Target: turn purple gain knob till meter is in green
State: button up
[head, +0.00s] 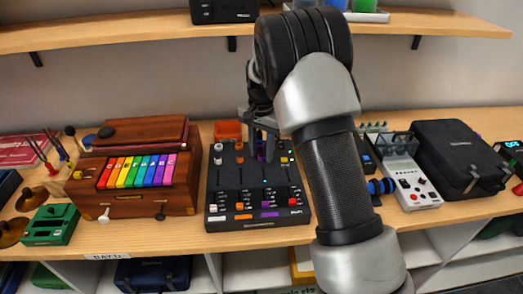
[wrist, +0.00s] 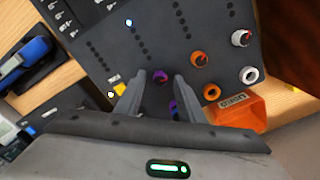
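The dark mixer panel (head: 230,190) stands on the table in the middle of the head view and fills much of the wrist view (wrist: 150,45). In the wrist view, a purple knob (wrist: 161,77) with a reddish mark shows between my fingertips. A second purple knob (wrist: 173,107) lies lower, partly hidden by the right finger. My gripper (wrist: 160,82) is open over the panel, its fingers on either side of the upper purple knob; contact cannot be told. In the head view my gripper (head: 263,152) hides most of the purple knobs. Rows of dark dots show, with one pale blue lit dot (wrist: 128,22); no green meter reading is clear.
An orange box (head: 228,130) stands behind the panel. A wooden instrument with coloured keys (head: 140,170) is left; a black case (head: 460,155) is right.

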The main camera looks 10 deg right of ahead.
aim_at(261, 155)
notch_tip(261, 155, up, 18)
jog(key=p, duration=0.1)
jog(key=shift+f, duration=0.25)
